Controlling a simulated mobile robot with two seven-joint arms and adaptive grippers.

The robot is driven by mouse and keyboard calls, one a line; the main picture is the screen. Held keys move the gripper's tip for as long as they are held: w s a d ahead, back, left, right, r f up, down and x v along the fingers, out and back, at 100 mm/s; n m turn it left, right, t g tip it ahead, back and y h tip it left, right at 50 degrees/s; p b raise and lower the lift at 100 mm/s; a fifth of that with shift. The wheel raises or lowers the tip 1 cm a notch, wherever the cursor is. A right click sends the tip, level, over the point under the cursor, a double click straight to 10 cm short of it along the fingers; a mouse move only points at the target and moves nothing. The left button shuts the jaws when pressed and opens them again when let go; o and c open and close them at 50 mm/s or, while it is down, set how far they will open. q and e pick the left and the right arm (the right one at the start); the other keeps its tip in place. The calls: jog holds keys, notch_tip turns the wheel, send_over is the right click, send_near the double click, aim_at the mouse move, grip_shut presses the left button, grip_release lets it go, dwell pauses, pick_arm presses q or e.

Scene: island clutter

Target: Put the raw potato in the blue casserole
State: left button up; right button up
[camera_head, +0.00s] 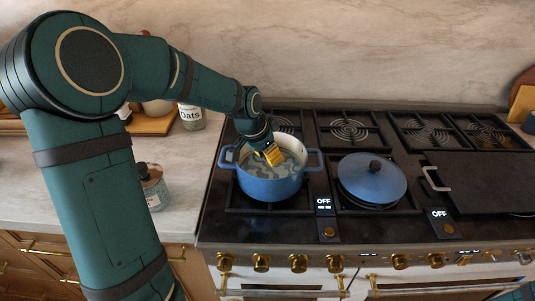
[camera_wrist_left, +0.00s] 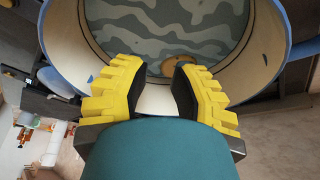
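The blue casserole (camera_head: 270,184) stands without a lid on the left front burner; its rim and patterned inside fill the top of the left wrist view (camera_wrist_left: 180,28). My left gripper (camera_head: 272,156) points down into its mouth. In the left wrist view the yellow fingers of my left gripper (camera_wrist_left: 157,78) are spread, with nothing held between them. A small brown rounded thing, seemingly the raw potato (camera_wrist_left: 181,63), lies on the casserole's floor just beyond the fingertips, partly hidden by the right finger. My right gripper is not in view.
A blue lid (camera_head: 371,180) sits on the burner to the right. A black griddle (camera_head: 485,180) lies farther right. A glass jar (camera_head: 153,187) and an oats jar (camera_head: 191,117) stand on the counter to the left.

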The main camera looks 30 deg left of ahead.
pick_arm(q)
jog(key=shift+r, duration=0.1)
dwell(0.3)
notch_tip(320, 180, up, 7)
jog(key=p, duration=0.5)
